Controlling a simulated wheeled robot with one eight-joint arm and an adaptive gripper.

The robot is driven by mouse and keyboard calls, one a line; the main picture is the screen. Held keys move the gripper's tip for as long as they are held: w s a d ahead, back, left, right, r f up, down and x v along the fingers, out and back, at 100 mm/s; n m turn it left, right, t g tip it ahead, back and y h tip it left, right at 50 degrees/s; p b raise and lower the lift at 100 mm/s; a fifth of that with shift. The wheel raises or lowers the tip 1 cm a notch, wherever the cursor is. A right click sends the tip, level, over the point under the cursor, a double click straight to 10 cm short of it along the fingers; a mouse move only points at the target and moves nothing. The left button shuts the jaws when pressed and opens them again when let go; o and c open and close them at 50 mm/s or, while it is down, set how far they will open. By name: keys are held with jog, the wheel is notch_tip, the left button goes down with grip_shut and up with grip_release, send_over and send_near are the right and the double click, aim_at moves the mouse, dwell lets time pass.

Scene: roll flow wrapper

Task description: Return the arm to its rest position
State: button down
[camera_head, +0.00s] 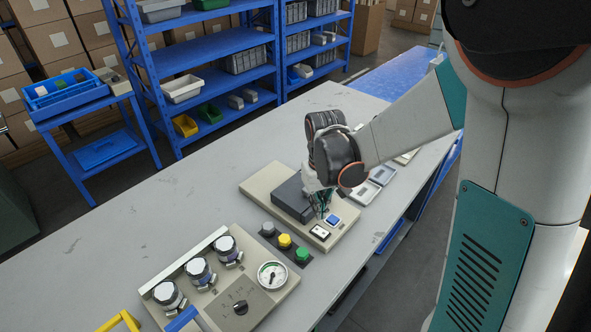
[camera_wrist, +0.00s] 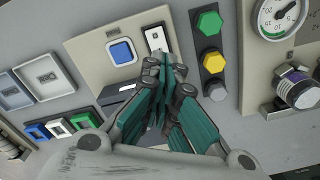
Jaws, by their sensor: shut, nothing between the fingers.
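My gripper (camera_wrist: 165,75) is shut and empty. In the wrist view its teal fingers are together in front of a beige panel (camera_wrist: 90,50), just below a white rocker switch (camera_wrist: 156,38) and to the right of a blue push button (camera_wrist: 121,52). In the head view my arm reaches in from the right, and my gripper (camera_head: 322,208) points down over the same panel, close to the blue button (camera_head: 332,220) and the white switch (camera_head: 320,232). I cannot tell whether the fingertips touch the panel. My wrist hides part of the dark block (camera_head: 291,199) on it.
A strip with green, yellow and grey buttons (camera_head: 285,241) lies beside the panel. A larger panel with knobs and a pressure gauge (camera_head: 272,274) stands at the front. Flat switch plates (camera_head: 367,191) lie to the right. The table's left part (camera_head: 130,215) is clear; blue shelves (camera_head: 205,55) stand behind.

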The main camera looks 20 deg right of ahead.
jog(key=s+r+t, duration=0.7)
jog(key=s+r, duration=0.7)
jog(key=r, duration=0.2)
jog(key=shift+s+m, duration=0.2)
jog(key=shift+m, duration=0.2)
